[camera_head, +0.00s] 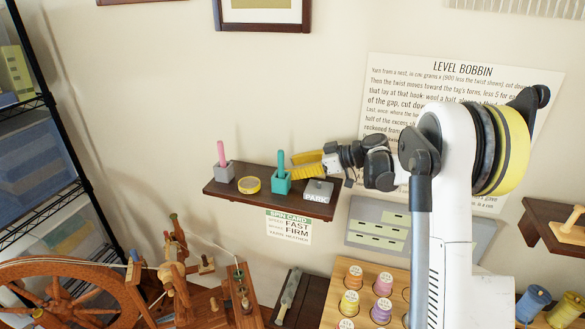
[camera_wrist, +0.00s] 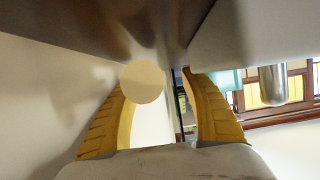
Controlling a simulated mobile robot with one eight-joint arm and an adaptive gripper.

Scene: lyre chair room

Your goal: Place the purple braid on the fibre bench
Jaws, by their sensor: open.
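My gripper (camera_head: 298,162) is at the dark wall shelf, just right of the teal block's green peg and above the grey PARK block. In the wrist view its two yellow fingers (camera_wrist: 160,105) stand apart, with nothing clearly held between them. I cannot make out a purple braid in either view. I cannot tell which surface, if any, is the fibre bench.
The dark shelf (camera_head: 233,190) holds a grey block with a pink peg (camera_head: 222,165), a yellow roll (camera_head: 249,185), a teal block (camera_head: 281,182) and the PARK block (camera_head: 318,190). Below are a spinning wheel (camera_head: 60,290) and a bobbin board (camera_head: 335,307).

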